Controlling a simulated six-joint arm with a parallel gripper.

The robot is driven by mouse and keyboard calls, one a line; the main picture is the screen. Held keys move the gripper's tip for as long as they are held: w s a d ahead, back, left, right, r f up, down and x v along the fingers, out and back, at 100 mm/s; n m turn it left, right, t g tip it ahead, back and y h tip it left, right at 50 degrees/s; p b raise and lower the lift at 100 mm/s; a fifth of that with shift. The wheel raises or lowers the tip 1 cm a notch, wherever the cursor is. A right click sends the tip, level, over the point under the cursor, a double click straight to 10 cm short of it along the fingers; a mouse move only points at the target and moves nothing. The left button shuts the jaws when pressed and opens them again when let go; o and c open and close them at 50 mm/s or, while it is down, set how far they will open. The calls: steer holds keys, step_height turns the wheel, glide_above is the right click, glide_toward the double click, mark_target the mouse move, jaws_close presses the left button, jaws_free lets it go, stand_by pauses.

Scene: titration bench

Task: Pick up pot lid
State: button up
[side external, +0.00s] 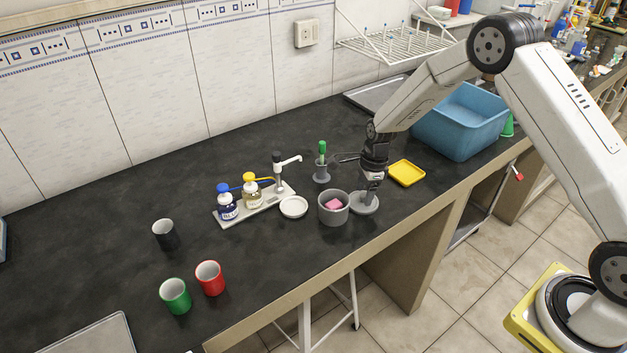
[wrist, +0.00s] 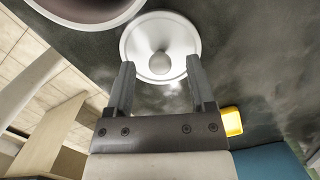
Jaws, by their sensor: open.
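The pot lid (side external: 364,203) is a round grey disc lying on the dark bench, right beside the grey pot (side external: 333,208). In the wrist view the lid (wrist: 143,38) looks pale, with a round knob (wrist: 160,63) in its middle. My gripper (side external: 369,194) is low over the lid, pointing down. In the wrist view my gripper (wrist: 160,82) has its two fingers apart, one on each side of the knob. The pot holds a pink block (side external: 333,204).
A yellow tray (side external: 407,173) and a blue tub (side external: 461,122) lie to the right. A white dish (side external: 293,207), a bottle stand (side external: 238,212) and a holder with a green-topped item (side external: 322,172) are left and behind. Cups (side external: 209,278) stand farther left. The bench's front edge is close.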

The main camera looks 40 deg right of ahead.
steer(key=shift+f, duration=0.35)
jaws_close()
